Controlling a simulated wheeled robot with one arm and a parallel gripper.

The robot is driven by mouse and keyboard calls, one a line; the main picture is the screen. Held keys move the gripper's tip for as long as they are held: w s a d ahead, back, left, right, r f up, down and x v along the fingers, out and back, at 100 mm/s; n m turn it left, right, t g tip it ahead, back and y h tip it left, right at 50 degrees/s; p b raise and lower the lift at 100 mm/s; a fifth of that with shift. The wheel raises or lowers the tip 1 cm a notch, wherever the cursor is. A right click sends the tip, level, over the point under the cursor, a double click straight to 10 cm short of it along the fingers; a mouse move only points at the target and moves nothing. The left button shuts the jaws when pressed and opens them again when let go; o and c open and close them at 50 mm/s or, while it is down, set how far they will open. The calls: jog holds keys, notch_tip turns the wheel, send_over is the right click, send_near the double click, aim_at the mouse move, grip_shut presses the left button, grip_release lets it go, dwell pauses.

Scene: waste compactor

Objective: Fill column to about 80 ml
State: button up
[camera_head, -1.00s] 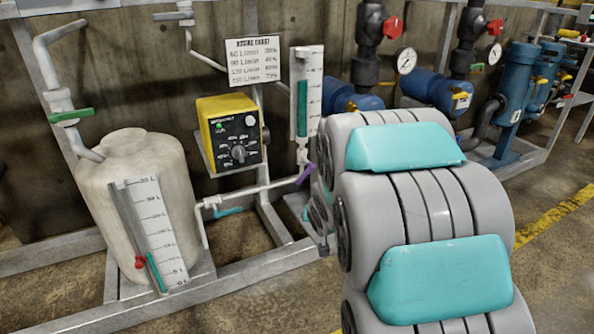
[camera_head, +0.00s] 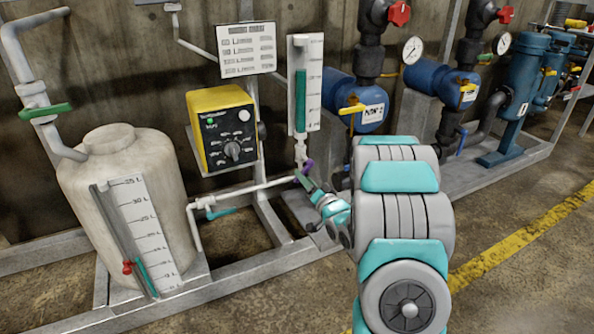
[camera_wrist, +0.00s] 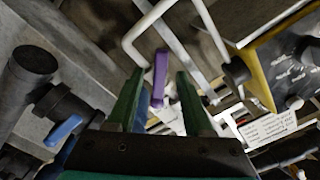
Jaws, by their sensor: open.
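The graduated column (camera_head: 314,90) stands upright left of centre in the head view, with a teal fill (camera_head: 301,101) reaching over halfway up its scale; its numbers are too small to read. A purple valve handle (camera_head: 308,167) sits on the pipe below the column. My gripper (camera_head: 302,179) is at this handle, partly hiding it. In the wrist view the purple handle (camera_wrist: 159,75) shows between the two green fingers of my open gripper (camera_wrist: 161,82). A gap shows on both sides of the handle.
A white tank (camera_head: 130,195) with its own scale, a yellow control box (camera_head: 222,100) and a sign (camera_head: 246,50) are to the left. A teal valve handle (camera_head: 222,213) is on the low pipe. Blue pumps (camera_head: 358,97) stand right. Open floor lies in front.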

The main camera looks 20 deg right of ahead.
jog(key=shift+w+a, duration=0.1)
jog(key=shift+w, duration=2.85)
grip_shut()
